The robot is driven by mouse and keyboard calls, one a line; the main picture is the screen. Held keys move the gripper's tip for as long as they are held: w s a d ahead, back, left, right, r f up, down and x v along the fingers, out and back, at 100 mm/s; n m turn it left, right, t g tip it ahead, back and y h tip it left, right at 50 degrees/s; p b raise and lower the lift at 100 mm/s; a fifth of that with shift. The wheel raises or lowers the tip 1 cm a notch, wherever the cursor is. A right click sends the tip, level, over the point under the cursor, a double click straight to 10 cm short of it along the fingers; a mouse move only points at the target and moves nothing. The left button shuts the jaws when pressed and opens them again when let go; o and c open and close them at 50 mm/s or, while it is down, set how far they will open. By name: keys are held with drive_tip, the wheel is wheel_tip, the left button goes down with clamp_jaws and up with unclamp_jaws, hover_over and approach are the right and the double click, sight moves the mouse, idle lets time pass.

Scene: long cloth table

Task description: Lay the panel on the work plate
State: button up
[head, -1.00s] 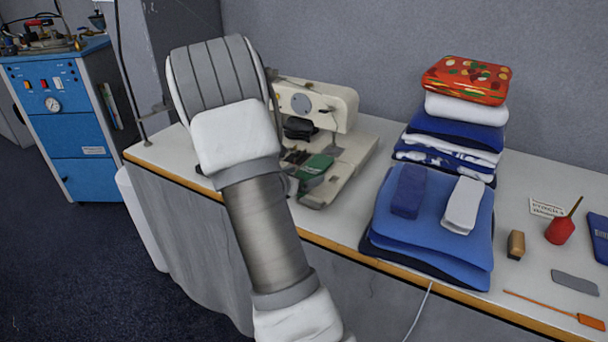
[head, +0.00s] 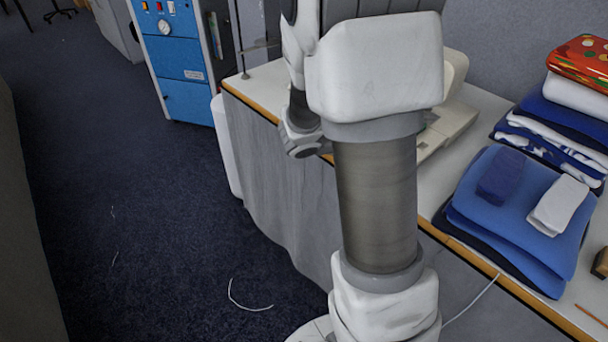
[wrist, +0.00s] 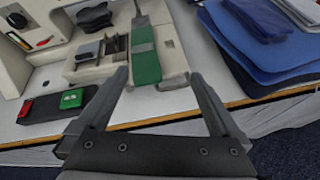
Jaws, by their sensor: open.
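The sewing machine's cream work plate (wrist: 172,77) stands on the table, and a green strip (wrist: 146,65) lies on it in the wrist view. In the head view the plate (head: 447,128) is mostly hidden behind my arm. A stack of blue cloth pieces (head: 520,225) lies to the right, with a dark blue and a white folded piece on top; the stack also shows in the wrist view (wrist: 228,40). I cannot tell which piece is the panel. My gripper (wrist: 159,74) is open and empty, its fingers near the table's front edge, in front of the plate.
A dark switch box (wrist: 42,108) with red and green buttons is left of my fingers. A taller pile of folded cloths (head: 570,112) stands at the back right. A blue cabinet (head: 178,60) stands left beyond the table. The floor (head: 150,230) at left is mostly clear.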

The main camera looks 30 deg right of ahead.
drive_tip(key=s+a+r+m+t+y, duration=0.1)
drive_tip(key=s+a+r+m+y, duration=0.2)
drive_tip(key=a+m, duration=0.3)
drive_tip(key=s+a+r+m+t+y, duration=0.1)
drive_tip(key=s+a+r+m+y, duration=0.3)
drive_tip(key=a, duration=0.7)
drive_tip(key=s+a+r+m+t+y, duration=0.1)
drive_tip(key=s+a+r+m+y, duration=0.2)
drive_tip(key=s+a+m+y, duration=0.2)
drive_tip(key=s+a+m, duration=0.2)
drive_tip(key=a, duration=0.2)
drive_tip(key=shift+s+a+r+m+y, duration=0.15)
drive_tip(key=shift+s+r+m+y, duration=0.1)
drive_tip(key=shift+m+y, duration=0.05)
drive_tip(key=shift+r, duration=0.1)
